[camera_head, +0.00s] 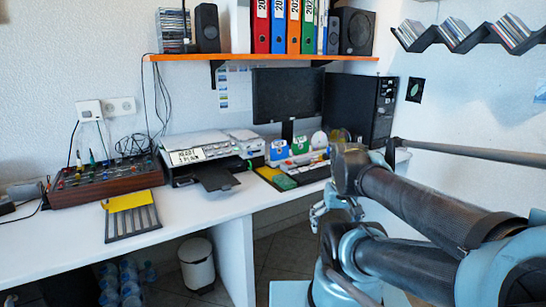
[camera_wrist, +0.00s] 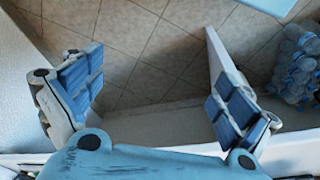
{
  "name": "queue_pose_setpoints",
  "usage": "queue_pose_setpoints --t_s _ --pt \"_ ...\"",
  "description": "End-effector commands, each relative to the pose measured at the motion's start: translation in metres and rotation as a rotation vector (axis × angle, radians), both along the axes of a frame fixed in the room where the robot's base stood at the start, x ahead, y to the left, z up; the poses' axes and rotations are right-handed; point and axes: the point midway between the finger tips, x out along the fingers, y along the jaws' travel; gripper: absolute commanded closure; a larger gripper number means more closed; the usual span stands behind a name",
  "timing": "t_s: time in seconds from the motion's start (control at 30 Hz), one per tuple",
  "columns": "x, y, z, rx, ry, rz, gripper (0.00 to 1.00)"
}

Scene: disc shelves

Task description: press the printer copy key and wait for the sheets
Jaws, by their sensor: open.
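The printer (camera_head: 205,152) stands on the white desk below the orange shelf, with a white label on its front and a dark output tray (camera_head: 215,178) sticking out. No sheet shows on the tray. The copy key is too small to make out. My gripper (camera_wrist: 158,100) is open and empty in the wrist view, its blue-padded fingers wide apart above the tiled floor. In the head view my gripper (camera_head: 330,208) hangs in front of the desk, right of the printer and apart from it. The printer is not in the wrist view.
A mixer in a wooden case (camera_head: 105,182) and a yellow-and-grey rack (camera_head: 132,215) lie left of the printer. A monitor (camera_head: 287,95) and colourful small items stand to its right. A white bin (camera_head: 197,265) and bottles (camera_wrist: 295,65) stand on the floor.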

Motion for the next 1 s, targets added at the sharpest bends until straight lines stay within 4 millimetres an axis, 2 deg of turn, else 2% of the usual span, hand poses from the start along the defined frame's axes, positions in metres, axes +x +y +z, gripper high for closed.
queue_pose_setpoints --t_s 0.03,0.07,0.37,1.0 --pt "0.0001 0.0000 0.0000 0.000 0.000 0.000 0.25" --pt "0.0001 0.0000 0.0000 0.000 0.000 0.000 0.32" --pt "0.0093 0.0001 -0.0043 0.000 0.012 0.000 1.00" --pt "0.0086 0.0001 -0.0042 0.000 0.011 0.000 1.00"
